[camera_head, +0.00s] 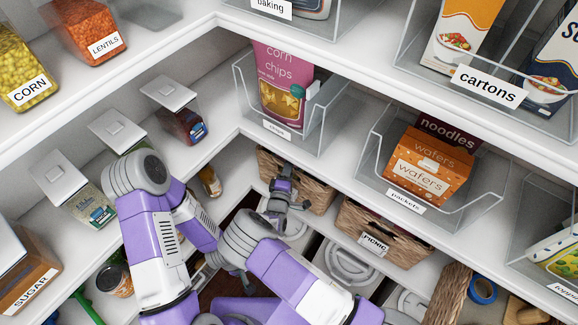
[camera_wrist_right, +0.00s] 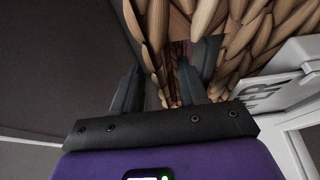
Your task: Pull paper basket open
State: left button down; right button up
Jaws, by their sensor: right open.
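The paper basket (camera_head: 318,190) is a woven wicker basket on the shelf below the clear bins, in the middle of the head view. My right gripper (camera_head: 285,173) is at its front and covers part of it. In the right wrist view the wicker (camera_wrist_right: 205,30) is close, and a white label (camera_wrist_right: 272,95) is partly cut off at the right. My right gripper (camera_wrist_right: 158,78) is open there, with a strip of wicker between its fingers. The right finger is by a dark gap in the weave; contact is unclear.
The picnic basket (camera_head: 385,240) stands just right of the paper basket. Clear bins of chips (camera_head: 278,128) and packets (camera_head: 405,200) are on the shelf above. Jars, including a dark red one (camera_head: 182,125), line the left shelf.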

jog(key=shift+s, duration=0.1)
grip_shut()
dwell(0.3)
